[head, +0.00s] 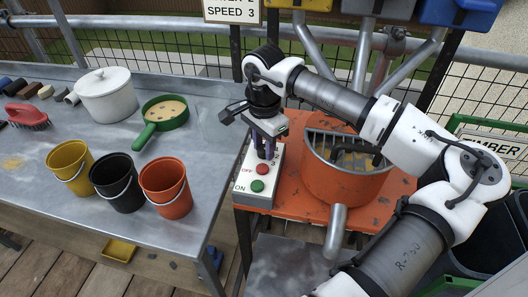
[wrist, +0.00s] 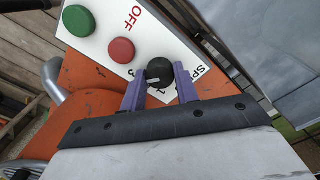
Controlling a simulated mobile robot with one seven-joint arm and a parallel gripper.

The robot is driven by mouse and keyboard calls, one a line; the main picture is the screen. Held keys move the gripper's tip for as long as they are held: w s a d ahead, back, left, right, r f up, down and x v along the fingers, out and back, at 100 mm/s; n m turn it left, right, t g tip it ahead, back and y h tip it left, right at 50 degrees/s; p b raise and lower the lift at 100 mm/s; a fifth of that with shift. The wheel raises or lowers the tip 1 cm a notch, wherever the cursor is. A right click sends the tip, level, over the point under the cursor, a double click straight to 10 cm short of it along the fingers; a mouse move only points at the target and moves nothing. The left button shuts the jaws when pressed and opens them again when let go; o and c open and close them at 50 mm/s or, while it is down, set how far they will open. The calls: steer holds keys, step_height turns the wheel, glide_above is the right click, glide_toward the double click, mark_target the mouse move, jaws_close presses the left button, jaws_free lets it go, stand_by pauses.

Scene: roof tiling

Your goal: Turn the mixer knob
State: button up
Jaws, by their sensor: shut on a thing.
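The mixer knob (wrist: 160,73) is a small black dial with a pale pointer line, on a white control panel (wrist: 97,45). My gripper (wrist: 160,88) is shut on the knob, with one purple finger on each side of it. In the head view my gripper (head: 266,150) points down at the far end of the panel (head: 255,203), and its fingers hide the knob there. The panel also carries a red OFF button (head: 262,169) and a green ON button (head: 257,186). Speed numbers are printed around the knob, partly covered by the fingers.
The orange mixer drum (head: 345,180) with a grille top stands right of the panel on an orange table (head: 285,208). A sign (head: 233,10) reads "SPEED 3". Yellow (head: 70,168), black (head: 117,182) and orange (head: 166,187) buckets stand on the grey bench at left.

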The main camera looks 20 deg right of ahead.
mark_target(264, 148)
steer(key=shift+m+b, duration=0.45)
steer(key=shift+m, duration=0.25)
steer(key=o, duration=1)
steer(key=shift+c, duration=0.2)
steer(key=shift+r, duration=0.1)
step_height(264, 148, up, 14)
steer(key=b, duration=0.1)
steer(key=shift+f, duration=0.2)
